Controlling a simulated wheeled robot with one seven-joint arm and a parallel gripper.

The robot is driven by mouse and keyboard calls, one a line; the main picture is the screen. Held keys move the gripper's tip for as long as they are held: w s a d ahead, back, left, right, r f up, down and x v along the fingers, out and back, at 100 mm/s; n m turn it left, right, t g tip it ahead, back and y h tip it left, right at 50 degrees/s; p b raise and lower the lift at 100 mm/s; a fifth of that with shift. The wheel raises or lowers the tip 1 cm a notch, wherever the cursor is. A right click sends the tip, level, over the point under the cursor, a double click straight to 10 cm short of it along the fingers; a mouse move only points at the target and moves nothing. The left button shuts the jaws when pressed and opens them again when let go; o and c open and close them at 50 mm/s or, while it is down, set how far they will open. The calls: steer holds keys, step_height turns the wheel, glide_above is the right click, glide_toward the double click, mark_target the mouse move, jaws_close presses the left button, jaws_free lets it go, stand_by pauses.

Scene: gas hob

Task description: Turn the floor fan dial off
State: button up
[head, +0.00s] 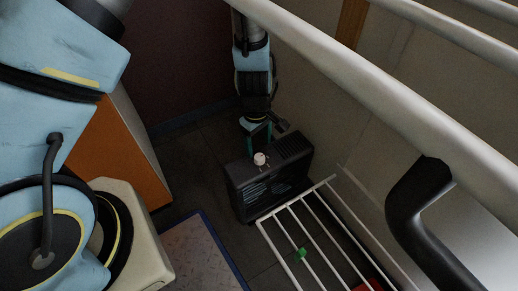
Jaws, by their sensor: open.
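The floor fan (268,188) is a dark box with a slatted grille on its front, standing on the floor near the wall. Its dial (260,159) is a small white knob on the top, near the front edge. My gripper (258,143) points down just above and behind the dial, with its teal fingers apart. It holds nothing that I can see. I cannot tell whether a finger touches the dial or the fan's top. The dial's marking is too small to read.
A white wire rack (300,222) stands close to the fan's right front, with a small green thing (301,253) at it. A thick pale rail (345,65) crosses above. A black handle (418,190) is at right. An orange panel (118,150) stands left. Dark floor lies left of the fan.

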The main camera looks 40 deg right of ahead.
mark_target(258, 158)
steer(key=r+p, duration=0.1)
steer(key=r, duration=0.4)
steer(key=shift+a+r, duration=0.1)
steer(key=shift+a, duration=0.1)
stand_by(0.3)
